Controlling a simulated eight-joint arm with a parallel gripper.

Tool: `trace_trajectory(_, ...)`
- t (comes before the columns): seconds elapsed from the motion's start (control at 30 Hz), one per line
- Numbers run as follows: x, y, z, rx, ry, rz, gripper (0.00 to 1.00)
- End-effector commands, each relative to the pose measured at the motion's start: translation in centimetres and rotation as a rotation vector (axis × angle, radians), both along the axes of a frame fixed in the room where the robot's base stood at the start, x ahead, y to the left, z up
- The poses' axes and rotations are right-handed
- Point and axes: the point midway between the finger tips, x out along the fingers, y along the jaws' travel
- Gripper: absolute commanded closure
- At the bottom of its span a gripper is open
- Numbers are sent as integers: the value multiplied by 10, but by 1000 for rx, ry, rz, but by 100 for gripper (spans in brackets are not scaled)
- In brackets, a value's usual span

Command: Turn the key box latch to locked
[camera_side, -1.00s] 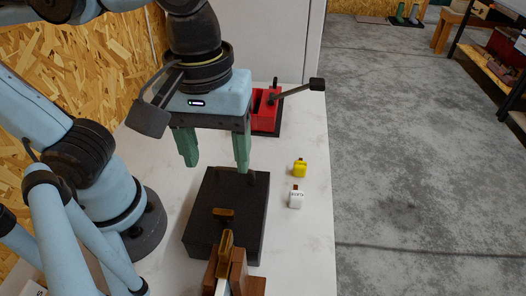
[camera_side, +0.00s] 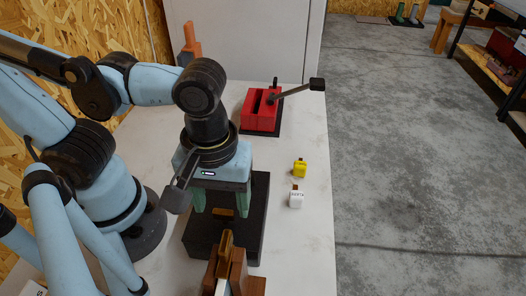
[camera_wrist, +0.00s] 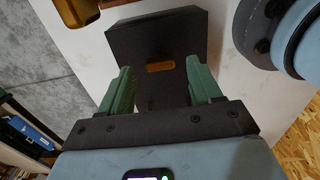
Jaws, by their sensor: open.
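The key box (camera_side: 254,222) is a black box on the white bench, near the middle of the side view. A brass-coloured latch piece (camera_side: 223,212) shows on its top; it also shows in the wrist view (camera_wrist: 160,67), lying crosswise on the dark face. My gripper (camera_side: 221,208) is over the box with its green fingers pointing down. In the wrist view the fingers (camera_wrist: 158,92) are apart, one on each side of the latch line, with nothing between them. I cannot tell whether the fingertips touch the box. Part of the box is hidden behind my gripper.
A red device with a black lever (camera_side: 262,110) stands at the back of the bench. A yellow padlock-like piece (camera_side: 300,168) and a white labelled one (camera_side: 296,199) lie right of the box. A wooden block with a brass part (camera_side: 238,270) stands in front.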

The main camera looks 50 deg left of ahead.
Motion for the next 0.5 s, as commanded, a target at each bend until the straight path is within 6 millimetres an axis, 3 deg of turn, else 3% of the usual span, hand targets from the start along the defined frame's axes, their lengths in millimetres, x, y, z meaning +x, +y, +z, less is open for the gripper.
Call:
trace_trajectory(0.2,0,0,-14,0,0,0,36)
trace_trajectory(0.5,0,0,-18,0,0,0,36)
